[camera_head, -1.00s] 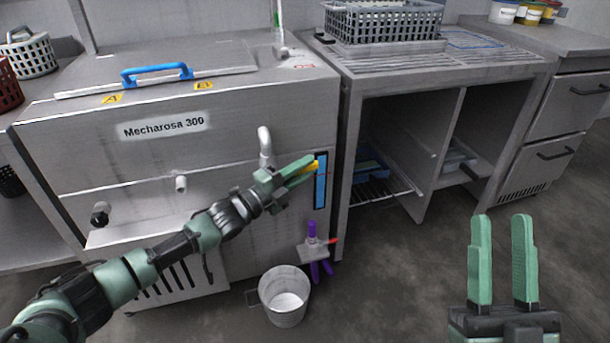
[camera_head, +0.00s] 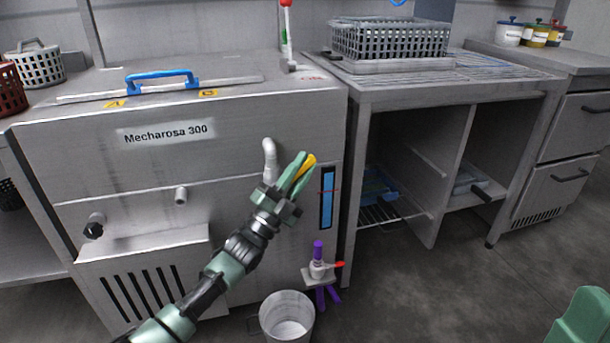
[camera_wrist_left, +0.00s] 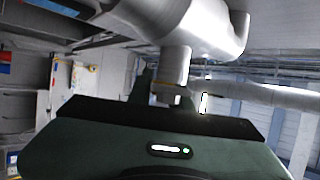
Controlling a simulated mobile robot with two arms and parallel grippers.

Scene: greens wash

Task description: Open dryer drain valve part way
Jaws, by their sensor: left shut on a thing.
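My left gripper (camera_head: 301,174) is at the front of the steel Mecharosa 300 machine (camera_head: 230,130), just right of a bent grey pipe (camera_head: 269,155). It is shut on a yellow lever (camera_head: 308,162), whose end shows beside the green fingers. The fingers point up and to the right. They hide the rest of the lever. In the left wrist view, a large grey pipe (camera_wrist_left: 190,25) passes close above the gripper; the grip itself is hard to see.
Below are a purple-handled valve (camera_head: 318,262) with a red lever and a bucket (camera_head: 286,318) on the floor. A steel bench (camera_head: 350,95) holds a grey crate (camera_head: 390,42).

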